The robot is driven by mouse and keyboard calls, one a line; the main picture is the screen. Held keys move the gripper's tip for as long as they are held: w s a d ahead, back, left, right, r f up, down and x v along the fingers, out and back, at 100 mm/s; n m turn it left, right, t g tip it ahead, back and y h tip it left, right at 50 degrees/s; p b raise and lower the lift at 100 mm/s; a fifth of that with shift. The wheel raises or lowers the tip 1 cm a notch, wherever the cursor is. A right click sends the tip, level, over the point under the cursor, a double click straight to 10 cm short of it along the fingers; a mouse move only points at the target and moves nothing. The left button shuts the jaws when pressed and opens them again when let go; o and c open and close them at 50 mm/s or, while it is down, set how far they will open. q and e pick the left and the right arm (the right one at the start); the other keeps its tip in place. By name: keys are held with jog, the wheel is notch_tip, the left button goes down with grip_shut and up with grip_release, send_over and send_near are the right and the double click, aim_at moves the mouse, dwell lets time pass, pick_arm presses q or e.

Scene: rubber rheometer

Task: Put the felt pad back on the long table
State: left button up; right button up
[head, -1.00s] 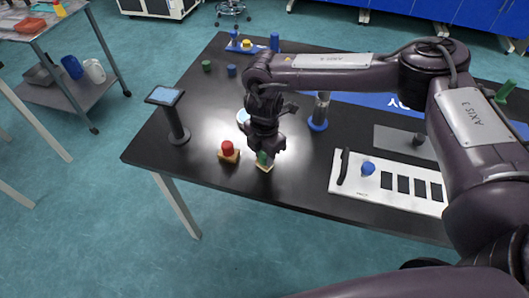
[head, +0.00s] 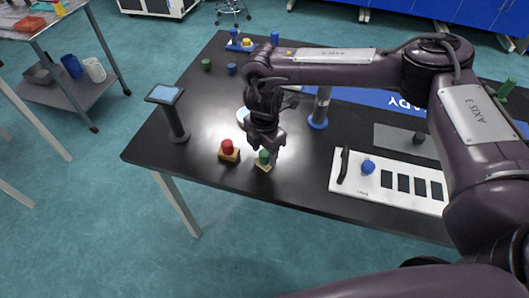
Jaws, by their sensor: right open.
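The black long table (head: 290,185) fills the middle of the head view. A small pale pad with a green knob (head: 264,158) rests near its front edge; I take it to be the felt pad, though its material cannot be told. My right gripper (head: 266,147) is open just above and around the green knob, pointing down. Whether the fingers touch the knob cannot be told. My left gripper is not in view.
A small display on a post (head: 168,110) stands at the table's left. A metal cylinder on a blue base (head: 319,110) stands behind the gripper. A white panel with a handle and blue knob (head: 380,182) lies to the right. The table's left front corner is clear.

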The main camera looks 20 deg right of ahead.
aim_at(265, 152)
notch_tip(265, 152, up, 11)
dwell(0.3)
jog(key=shift+s+f, duration=0.1)
dwell(0.4)
